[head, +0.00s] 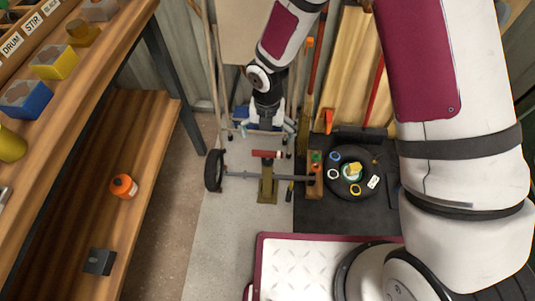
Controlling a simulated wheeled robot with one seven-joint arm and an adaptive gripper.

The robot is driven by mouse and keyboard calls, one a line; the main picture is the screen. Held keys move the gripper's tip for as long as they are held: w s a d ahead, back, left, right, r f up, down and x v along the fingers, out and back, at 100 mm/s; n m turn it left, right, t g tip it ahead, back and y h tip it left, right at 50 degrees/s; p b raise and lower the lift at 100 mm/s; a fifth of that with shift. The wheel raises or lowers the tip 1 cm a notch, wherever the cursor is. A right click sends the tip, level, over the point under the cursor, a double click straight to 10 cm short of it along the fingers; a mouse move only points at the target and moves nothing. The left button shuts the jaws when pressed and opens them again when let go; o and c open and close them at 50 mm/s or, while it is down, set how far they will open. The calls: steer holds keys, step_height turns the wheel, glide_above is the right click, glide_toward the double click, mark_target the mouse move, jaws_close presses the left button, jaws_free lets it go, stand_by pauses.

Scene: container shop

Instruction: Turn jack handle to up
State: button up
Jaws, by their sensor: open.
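An olive-yellow jack (267,187) stands on the grey floor in the middle of the head view. A short red bar, which looks like the jack handle (266,154), lies roughly level across its top. My gripper (266,130) hangs from the arm just above the bar in the picture, its fingers spread wide. I see nothing held between them. The gap in depth between the fingers and the bar is hard to judge. The bar's pivot is too small to make out.
A black wheel (214,170) and a grey axle (240,175) cross at the jack. Wooden shelves (150,120) fill the left. Long-handled tools (308,75) lean behind.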

mark_target(268, 152)
step_height(268, 152, down, 10)
steer(key=b, duration=0.3)
steer(key=shift+f+b, duration=0.15)
steer(key=shift+b, duration=0.25)
steer(key=c, duration=1)
